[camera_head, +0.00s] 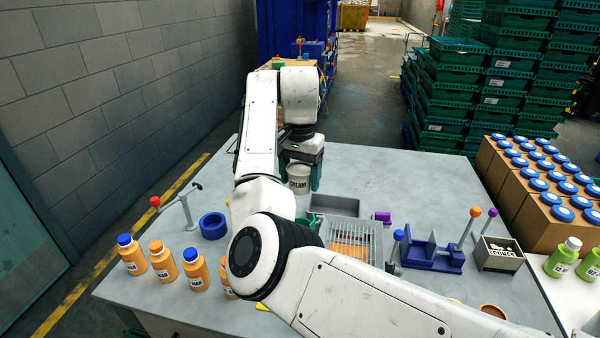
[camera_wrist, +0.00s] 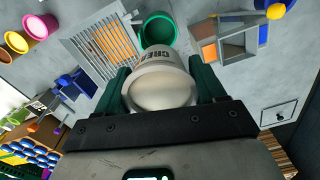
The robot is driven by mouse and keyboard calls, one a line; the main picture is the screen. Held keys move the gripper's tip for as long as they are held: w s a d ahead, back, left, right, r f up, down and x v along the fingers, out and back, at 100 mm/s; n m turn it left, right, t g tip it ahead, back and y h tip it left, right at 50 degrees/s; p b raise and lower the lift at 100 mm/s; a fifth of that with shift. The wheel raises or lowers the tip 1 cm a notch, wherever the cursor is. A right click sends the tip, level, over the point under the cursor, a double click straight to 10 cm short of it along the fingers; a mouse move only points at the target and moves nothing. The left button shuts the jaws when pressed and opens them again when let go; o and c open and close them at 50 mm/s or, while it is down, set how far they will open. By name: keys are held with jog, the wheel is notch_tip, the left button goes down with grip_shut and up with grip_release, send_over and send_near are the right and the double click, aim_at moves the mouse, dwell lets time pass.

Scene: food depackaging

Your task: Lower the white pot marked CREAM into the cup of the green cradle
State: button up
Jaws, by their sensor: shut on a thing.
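The white pot marked CREAM (camera_head: 299,181) is upright between the green fingers of my gripper (camera_head: 300,178), above the table. In the wrist view the pot (camera_wrist: 160,85) sits between both fingers of my gripper (camera_wrist: 162,88), which is shut on it. In the head view only a little of the green cradle (camera_head: 316,222) shows beside my arm; the rest is hidden. The height of the pot above the cup is hard to tell.
A grey wire rack (camera_head: 368,236) and a grey tray (camera_head: 336,206) stand close to the cradle. A blue ring (camera_head: 213,226), orange bottles (camera_head: 194,269) and a red-knobbed stand (camera_head: 186,210) are at left. A blue fixture (camera_head: 434,257) is at right. The table's back is clear.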

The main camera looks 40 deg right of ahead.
jog(key=shift+s+a+f+b, duration=0.15)
jog(key=shift+f+b, duration=0.8)
jog(key=shift+f, duration=2.3)
jog(key=shift+s+d+f+b, duration=0.1)
jog(key=shift+f+b, duration=0.85)
jog(key=shift+f, duration=2.3)
jog(key=o, duration=1.2)
jog(key=shift+f, duration=0.1)
jog(key=shift+w+r, duration=0.1)
jog(key=shift+r, duration=0.25)
jog(key=r, duration=1.3)
jog(key=shift+w+a+r, duration=0.2)
jog(key=shift+w+r, duration=0.05)
jog(key=shift+w, duration=0.05)
